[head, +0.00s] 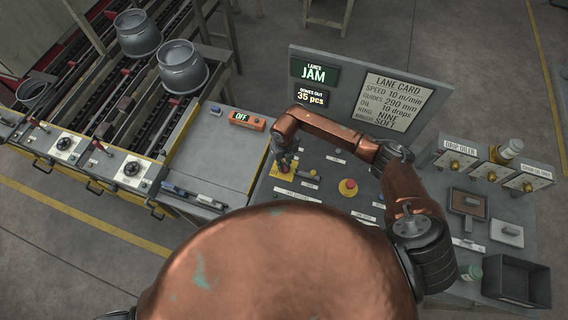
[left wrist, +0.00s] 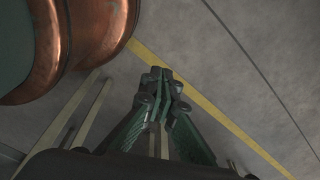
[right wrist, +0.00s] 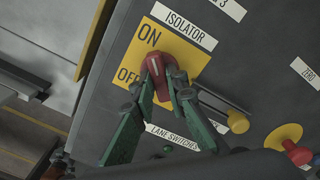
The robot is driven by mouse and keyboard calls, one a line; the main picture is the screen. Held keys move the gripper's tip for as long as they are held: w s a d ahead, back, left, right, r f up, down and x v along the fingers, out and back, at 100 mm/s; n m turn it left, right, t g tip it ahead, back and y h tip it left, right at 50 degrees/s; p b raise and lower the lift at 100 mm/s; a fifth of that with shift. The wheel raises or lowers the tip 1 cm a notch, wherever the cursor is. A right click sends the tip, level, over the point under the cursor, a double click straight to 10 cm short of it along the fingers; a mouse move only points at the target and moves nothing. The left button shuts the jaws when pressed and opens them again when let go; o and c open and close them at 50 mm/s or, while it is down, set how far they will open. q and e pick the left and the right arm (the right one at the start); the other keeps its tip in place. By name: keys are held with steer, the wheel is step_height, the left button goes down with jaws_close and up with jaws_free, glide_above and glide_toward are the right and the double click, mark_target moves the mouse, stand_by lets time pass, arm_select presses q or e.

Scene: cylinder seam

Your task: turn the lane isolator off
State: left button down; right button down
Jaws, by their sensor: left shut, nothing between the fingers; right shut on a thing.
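The lane isolator is a red handle (right wrist: 158,68) on a yellow plate (right wrist: 195,52) marked ON at upper left and OFF at lower left, under an ISOLATOR label. The plate also shows in the head view (head: 284,168), partly hidden by my arm. My right gripper (right wrist: 168,86) is shut on the red handle, one finger on each side. The handle's upper end lies between the two words; I cannot tell its exact setting. My left gripper (left wrist: 162,76) is shut and empty above the bare floor.
A red mushroom button (head: 348,187) sits on the panel right of the isolator. A lane card (head: 393,100) stands behind. Grey pots (head: 183,68) stand on the lanes at left.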

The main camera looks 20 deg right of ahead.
steer(key=shift+w+b, duration=0.15)
steer(key=shift+b, duration=0.15)
steer(key=shift+n+b, duration=0.35)
steer(key=shift+n, duration=0.05)
steer(key=n+b, duration=0.3)
steer(key=b, duration=0.2)
steer(key=shift+w+f+n, duration=0.1)
steer(key=shift+f+n, duration=0.05)
steer(key=shift+n, duration=0.25)
steer(key=n+b, duration=1)
steer(key=b, duration=0.1)
steer(key=shift+b, duration=0.4)
arm_select(q)
step_height(320, 180, down, 21)
steer(key=b, duration=0.3)
steer(key=shift+s+f, duration=0.15)
arm_select(e)
steer(key=shift+r+n, duration=0.25)
steer(key=shift+n, duration=1.45)
arm_select(q)
steer(key=shift+f, duration=0.1)
arm_select(e)
steer(key=shift+r, duration=0.1)
steer(key=c, duration=2)
jaws_free()
steer(key=shift+a, duration=0.1)
steer(key=shift+o, duration=0.3)
